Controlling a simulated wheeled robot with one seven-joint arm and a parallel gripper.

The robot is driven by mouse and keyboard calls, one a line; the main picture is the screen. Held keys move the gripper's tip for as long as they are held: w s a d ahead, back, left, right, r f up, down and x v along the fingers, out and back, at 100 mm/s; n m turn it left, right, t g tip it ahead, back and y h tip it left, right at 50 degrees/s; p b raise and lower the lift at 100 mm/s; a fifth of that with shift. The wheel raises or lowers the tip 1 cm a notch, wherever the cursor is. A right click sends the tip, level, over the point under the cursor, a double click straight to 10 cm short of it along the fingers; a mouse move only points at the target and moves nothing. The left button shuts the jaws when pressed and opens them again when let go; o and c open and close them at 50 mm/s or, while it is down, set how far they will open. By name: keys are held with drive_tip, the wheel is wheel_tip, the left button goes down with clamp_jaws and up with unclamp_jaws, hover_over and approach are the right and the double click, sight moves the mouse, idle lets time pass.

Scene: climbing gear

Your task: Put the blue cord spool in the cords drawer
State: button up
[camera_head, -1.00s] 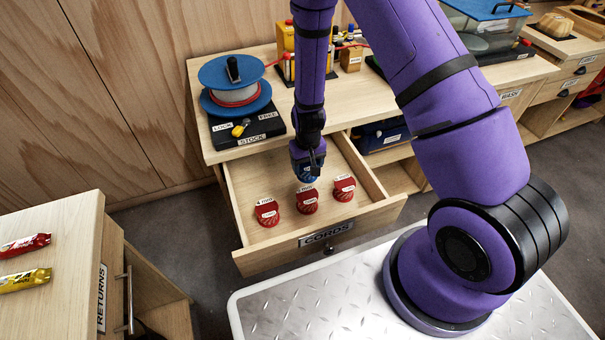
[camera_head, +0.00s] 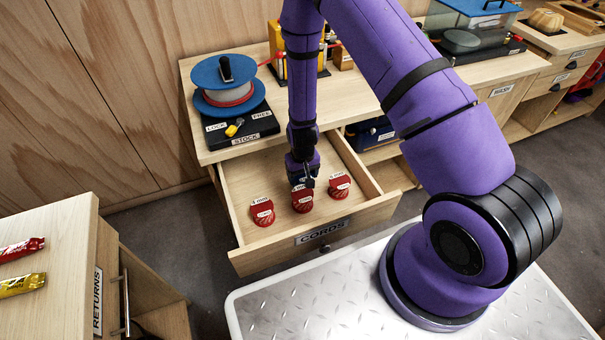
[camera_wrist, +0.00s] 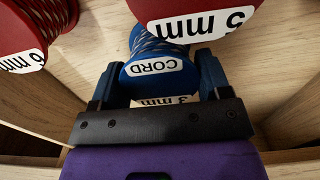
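The blue cord spool (camera_wrist: 158,62), with a white label reading CORD and 3 mm, sits between the two fingers of my gripper (camera_wrist: 158,82) in the wrist view. The fingers appear to be against its sides. In the head view my gripper (camera_head: 302,180) is low inside the open cords drawer (camera_head: 242,185), just behind the middle red spool, and mostly hides the blue spool. I cannot tell whether the spool touches the drawer floor.
Three red spools stand in the drawer's front part: left (camera_head: 262,213), middle (camera_head: 302,200) and right (camera_head: 339,186). The drawer's back left is bare. A large blue reel (camera_head: 224,85) stands on the worktop. The returns cabinet (camera_head: 75,265) is at left.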

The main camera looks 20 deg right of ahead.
drive_tip(key=o, duration=0.4)
drive_tip(key=shift+c, duration=0.2)
drive_tip(key=shift+r, duration=0.15)
drive_tip(key=s+d+r+t, duration=0.1)
drive_tip(key=s+r, duration=0.1)
drive_tip(key=r, duration=1.8)
drive_tip(key=s+d+r+t, duration=0.1)
drive_tip(key=s+d+r, duration=0.15)
drive_tip(key=r, duration=1.75)
drive_tip(key=s+d+r+t, duration=0.1)
drive_tip(key=s+r, duration=0.6)
drive_tip(key=s, duration=0.3)
drive_tip(key=s+d+r+t, duration=0.2)
drive_tip(key=s+r, duration=0.6)
drive_tip(key=s, duration=0.2)
drive_tip(key=shift+s, duration=0.25)
drive_tip(key=shift+r, duration=0.1)
